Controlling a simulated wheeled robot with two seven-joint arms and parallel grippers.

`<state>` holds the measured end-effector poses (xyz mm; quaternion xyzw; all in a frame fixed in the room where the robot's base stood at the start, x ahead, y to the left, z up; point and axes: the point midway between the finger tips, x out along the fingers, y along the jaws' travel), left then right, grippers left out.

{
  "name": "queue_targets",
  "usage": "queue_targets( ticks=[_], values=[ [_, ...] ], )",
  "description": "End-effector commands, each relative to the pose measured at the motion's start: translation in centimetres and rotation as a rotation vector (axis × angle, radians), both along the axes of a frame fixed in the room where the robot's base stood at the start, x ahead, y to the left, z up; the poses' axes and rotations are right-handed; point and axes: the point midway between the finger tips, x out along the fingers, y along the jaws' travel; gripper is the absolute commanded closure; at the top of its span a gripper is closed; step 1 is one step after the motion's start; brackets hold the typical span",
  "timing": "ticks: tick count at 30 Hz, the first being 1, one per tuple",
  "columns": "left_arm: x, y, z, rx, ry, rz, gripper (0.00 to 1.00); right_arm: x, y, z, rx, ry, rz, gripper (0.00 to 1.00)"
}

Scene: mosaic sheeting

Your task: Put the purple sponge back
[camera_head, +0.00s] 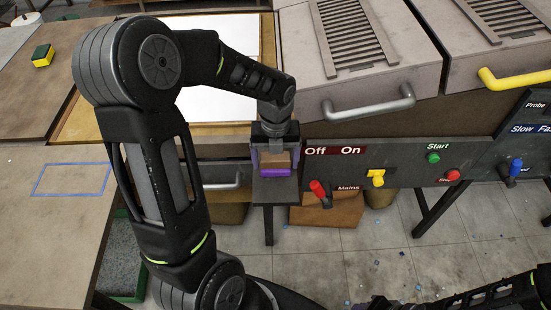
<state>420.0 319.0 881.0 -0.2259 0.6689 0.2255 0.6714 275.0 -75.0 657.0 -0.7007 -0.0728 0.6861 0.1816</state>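The purple sponge (275,172), with a tan upper layer, is at the small grey ledge (276,190) left of the control panel. My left gripper (275,158) points down over it, with its fingers at the left and right sides of the sponge. I cannot tell whether they press on it, or whether the sponge rests on the ledge or is just above it. My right gripper (383,303) is at the bottom edge, partly cut off, and its fingers are not clear.
A yellow and dark green sponge (42,55) lies on the board at the upper left. A blue outlined rectangle (72,180) marks the bare left table. The panel's red lever (318,189) and yellow switch (376,178) are right of the ledge. A metal handle (368,106) juts out above.

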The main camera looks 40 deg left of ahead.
Motion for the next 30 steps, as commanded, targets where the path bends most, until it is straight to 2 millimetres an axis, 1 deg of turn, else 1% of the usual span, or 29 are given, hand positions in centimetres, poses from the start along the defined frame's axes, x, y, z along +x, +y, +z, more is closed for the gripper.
queue_targets(
  ticks=[1,3,4,11,14,17,20,23,30],
  values=[
    [0.0,0.0,0.0,0.0,0.0,0.0,0.13,0.0,0.0,0.0,0.0,0.0,0.0,0.64],
    [0.0,0.0,0.0,0.0,0.0,0.0,0.07,0.0,0.0,0.0,0.0,0.0,0.0,0.64],
    [0.0,0.0,0.0,0.0,0.0,0.0,0.06,0.0,0.0,0.0,0.0,0.0,0.0,0.64],
    [0.0,0.0,0.1,0.0,0.0,0.0,0.06,0.0,0.0,0.1,0.0,0.0,0.0,0.64],
    [0.0,0.0,0.5,0.0,0.0,0.0,0.06,0.0,0.0,0.3,0.0,0.0,0.0,0.64],
    [0.1,0.0,1.2,0.0,-0.004,0.001,0.06,0.0,0.0,0.1,0.0,0.0,0.0,0.64],
    [0.1,0.0,2.6,0.001,-0.005,0.0,0.06,0.0,0.0,0.1,0.0,0.0,0.0,0.64],
    [0.1,0.0,4.5,0.001,-0.006,0.0,0.06,0.0,0.0,0.0,0.0,0.0,0.0,0.64],
    [0.1,0.0,9.5,0.001,-0.006,0.0,0.06,0.0,0.0,-0.2,0.001,-0.001,0.001,0.64]
  ],
)
